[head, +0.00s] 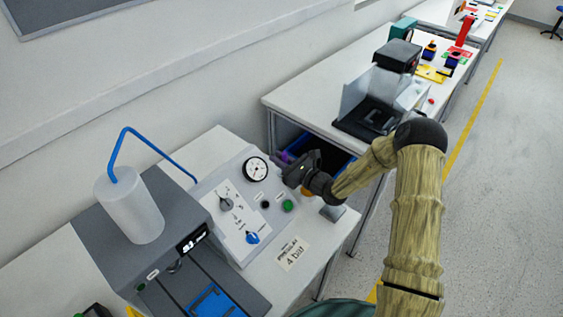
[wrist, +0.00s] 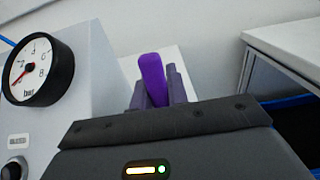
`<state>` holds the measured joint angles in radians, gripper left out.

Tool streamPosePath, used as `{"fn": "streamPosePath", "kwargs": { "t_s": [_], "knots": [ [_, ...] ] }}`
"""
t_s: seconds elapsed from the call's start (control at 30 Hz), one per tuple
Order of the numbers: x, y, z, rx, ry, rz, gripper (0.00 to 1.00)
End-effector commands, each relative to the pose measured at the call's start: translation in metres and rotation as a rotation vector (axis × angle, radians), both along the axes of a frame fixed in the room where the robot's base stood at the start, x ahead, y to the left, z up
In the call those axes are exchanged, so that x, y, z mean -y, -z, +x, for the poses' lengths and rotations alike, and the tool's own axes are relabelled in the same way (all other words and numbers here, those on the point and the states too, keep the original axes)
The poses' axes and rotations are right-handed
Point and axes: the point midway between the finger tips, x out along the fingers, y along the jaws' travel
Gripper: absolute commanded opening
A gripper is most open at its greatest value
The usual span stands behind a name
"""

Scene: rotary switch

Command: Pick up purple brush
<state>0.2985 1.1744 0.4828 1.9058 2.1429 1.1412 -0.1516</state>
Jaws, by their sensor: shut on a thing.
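The purple brush (wrist: 152,78) stands up between the two fingers of my gripper (wrist: 157,88) in the wrist view. My gripper is shut on it, with a finger on each side. The brush's lower part is hidden behind the gripper body. I cannot tell there whether the brush touches the table.
The grey panel (head: 238,196) carries a gauge (head: 256,169), two knobs and buttons, close to my gripper's left. A grey machine with a white cylinder (head: 130,205) stands further left. A blue bin (head: 338,160) sits low between the tables. The wall is behind.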

Motion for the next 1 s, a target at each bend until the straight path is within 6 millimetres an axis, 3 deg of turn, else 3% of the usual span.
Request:
{"fn": "streamPosePath", "kwargs": {
  "t_s": [0.5,1.0],
  "knots": [
    [0.001,-0.084,0.001,0.003,0.002,-0.001,0.00],
    [0.002,-0.094,0.001,0.000,0.003,0.000,0.00]
  ]
}}
